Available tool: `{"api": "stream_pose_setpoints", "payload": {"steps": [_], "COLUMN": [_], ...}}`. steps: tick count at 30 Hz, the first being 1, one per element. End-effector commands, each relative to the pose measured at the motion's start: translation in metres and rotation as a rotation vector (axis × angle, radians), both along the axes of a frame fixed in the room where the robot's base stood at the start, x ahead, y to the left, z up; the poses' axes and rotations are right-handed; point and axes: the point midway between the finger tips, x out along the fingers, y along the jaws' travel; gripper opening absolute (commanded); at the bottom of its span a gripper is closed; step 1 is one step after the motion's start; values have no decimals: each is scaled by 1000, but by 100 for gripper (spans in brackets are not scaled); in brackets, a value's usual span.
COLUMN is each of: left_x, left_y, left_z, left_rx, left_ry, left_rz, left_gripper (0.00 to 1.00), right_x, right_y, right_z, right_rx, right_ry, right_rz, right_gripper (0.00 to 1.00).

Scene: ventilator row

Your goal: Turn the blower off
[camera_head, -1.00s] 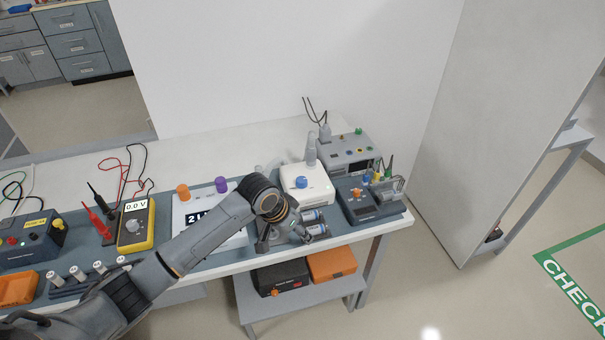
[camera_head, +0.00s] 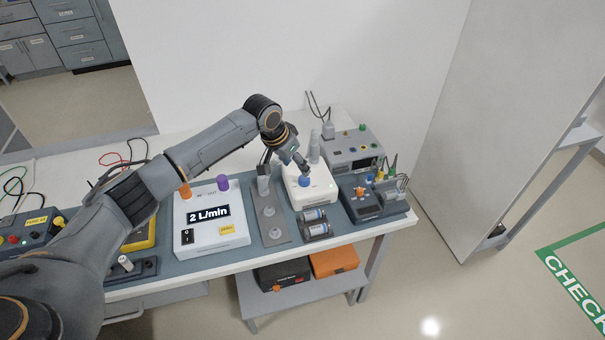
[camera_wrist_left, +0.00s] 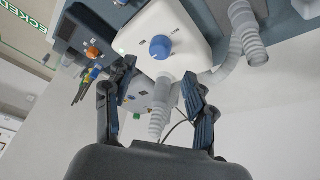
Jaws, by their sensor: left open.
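The blower, a white rounded box (camera_head: 317,193) with a blue knob (camera_head: 304,180), stands on the mat right of centre. A small green light shows on its top. In the left wrist view the blower (camera_wrist_left: 187,24) is at the top, with its blue knob (camera_wrist_left: 160,47) facing me and grey corrugated hose beside it. My left gripper (camera_head: 292,162) is open and empty, just above and behind the knob in the head view. In the left wrist view its fingers (camera_wrist_left: 160,78) are spread, with the knob beyond their tips, apart from them. My right gripper is out of view.
A white meter (camera_head: 231,234) reading "2 L/min" stands left of a grey plate (camera_head: 278,233). Batteries in a holder (camera_head: 315,228) lie in front of the blower. A dark blue unit with an orange knob (camera_head: 359,191) and a grey instrument (camera_head: 345,154) crowd its right and back.

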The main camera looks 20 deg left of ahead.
Motion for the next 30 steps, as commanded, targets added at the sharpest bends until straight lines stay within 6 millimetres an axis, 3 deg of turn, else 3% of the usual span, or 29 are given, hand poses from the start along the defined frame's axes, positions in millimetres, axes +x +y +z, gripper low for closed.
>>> {"api": "stream_pose_setpoints", "payload": {"steps": [3,9,15,25,30], "left_x": [8,19,23,24,24], "left_y": [-5,-11,-14,-14,-14], "left_z": [-24,-52,-65,-67,-67], "left_rx": [1,0,1,1,0], "left_ry": [3,1,0,-1,-1], "left_rz": [1,2,1,0,0], "left_gripper": [55,55,55,55,21], "right_x": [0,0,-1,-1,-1], "right_y": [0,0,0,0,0], "right_z": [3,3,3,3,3], "right_rx": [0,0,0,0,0], "right_ry": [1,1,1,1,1], "right_rz": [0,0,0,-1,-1], "right_gripper": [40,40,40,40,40]}}
